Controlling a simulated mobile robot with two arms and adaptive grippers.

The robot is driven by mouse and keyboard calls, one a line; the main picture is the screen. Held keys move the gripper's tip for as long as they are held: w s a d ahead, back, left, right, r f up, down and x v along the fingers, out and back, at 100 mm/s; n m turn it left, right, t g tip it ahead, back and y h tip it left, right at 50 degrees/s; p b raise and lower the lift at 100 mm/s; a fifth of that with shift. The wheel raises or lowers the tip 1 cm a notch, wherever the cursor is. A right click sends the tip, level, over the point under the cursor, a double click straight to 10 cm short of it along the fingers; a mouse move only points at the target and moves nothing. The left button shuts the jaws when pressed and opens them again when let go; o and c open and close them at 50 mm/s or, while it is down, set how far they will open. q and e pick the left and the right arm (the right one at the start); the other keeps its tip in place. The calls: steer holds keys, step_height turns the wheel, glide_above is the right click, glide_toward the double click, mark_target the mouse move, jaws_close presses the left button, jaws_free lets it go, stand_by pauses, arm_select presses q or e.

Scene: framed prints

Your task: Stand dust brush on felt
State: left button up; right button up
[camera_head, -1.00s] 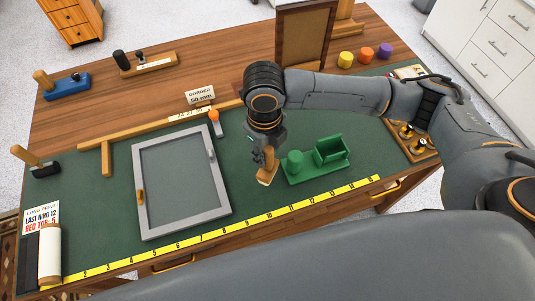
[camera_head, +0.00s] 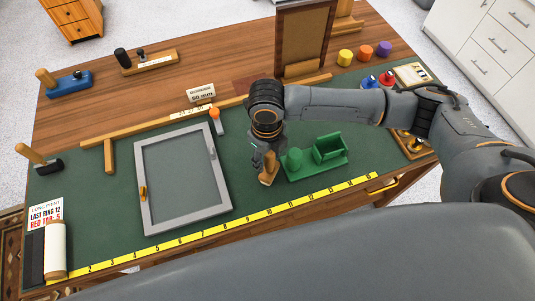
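The dust brush (camera_head: 268,171) shows as a short tan wooden piece with a paler lower edge, roughly upright below my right gripper. My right gripper (camera_head: 265,157) points down over the green felt (camera_head: 105,214) and appears shut on the brush's upper part. The gripper's dark fingers hide part of the brush. The brush's lower end is at or very close to the felt; I cannot tell whether it touches. My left gripper is not in view.
Close right of the brush stands a green holder (camera_head: 328,163). A grey frame (camera_head: 148,215) lies to the left. A yellow ruler strip (camera_head: 215,233) runs along the front edge. Red and blue pots (camera_head: 388,78) stand behind my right arm. Felt in front of the brush is clear.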

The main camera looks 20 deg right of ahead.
step_height(320, 180, up, 11)
steer(key=shift+w+f+b, duration=0.1)
steer(key=shift+b, duration=1.15)
steer(key=shift+r, duration=0.8)
steer(key=shift+f, duration=0.1)
